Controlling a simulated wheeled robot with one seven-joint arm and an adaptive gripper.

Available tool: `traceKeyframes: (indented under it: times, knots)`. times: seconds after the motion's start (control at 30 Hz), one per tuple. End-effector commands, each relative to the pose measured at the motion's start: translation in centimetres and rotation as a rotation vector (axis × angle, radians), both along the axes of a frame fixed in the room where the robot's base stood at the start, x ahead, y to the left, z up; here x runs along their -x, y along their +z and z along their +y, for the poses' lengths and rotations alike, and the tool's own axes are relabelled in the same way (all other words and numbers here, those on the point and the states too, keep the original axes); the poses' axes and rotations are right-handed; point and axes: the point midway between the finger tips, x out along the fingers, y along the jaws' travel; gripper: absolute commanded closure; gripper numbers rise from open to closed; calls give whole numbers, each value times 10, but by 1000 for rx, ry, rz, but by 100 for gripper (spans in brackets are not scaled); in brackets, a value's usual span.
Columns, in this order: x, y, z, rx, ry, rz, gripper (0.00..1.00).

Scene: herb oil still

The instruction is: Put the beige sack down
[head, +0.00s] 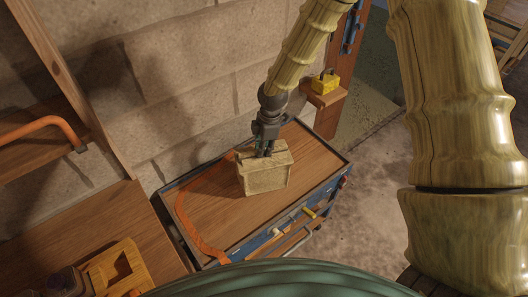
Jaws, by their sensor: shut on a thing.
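The beige sack (264,179) is a small boxy bundle with a folded top. It is at the top of a blue cabinet with a brown wooden surface (221,222). My gripper (264,152) comes down from above and is shut on the sack's top. The sack appears upright and very close to the wooden surface; I cannot tell whether its base touches it. The far side of the sack is hidden.
An orange strap (188,219) lies along the cabinet top's left side. A yellow padlock-like object (325,83) sits on a small wooden ledge behind. A stone wall (185,75) stands close behind the cabinet. A yellow wooden piece (117,266) is at lower left.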

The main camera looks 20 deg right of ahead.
Motion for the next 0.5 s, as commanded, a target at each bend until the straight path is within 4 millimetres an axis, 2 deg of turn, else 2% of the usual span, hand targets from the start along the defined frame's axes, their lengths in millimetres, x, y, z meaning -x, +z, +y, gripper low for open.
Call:
traceKeyframes:
  times: [0.3, 0.5]
  knots:
    - [0, -23, 0, 0, 0, -1, 100]
    - [0, -27, 0, 0, 0, -2, 100]
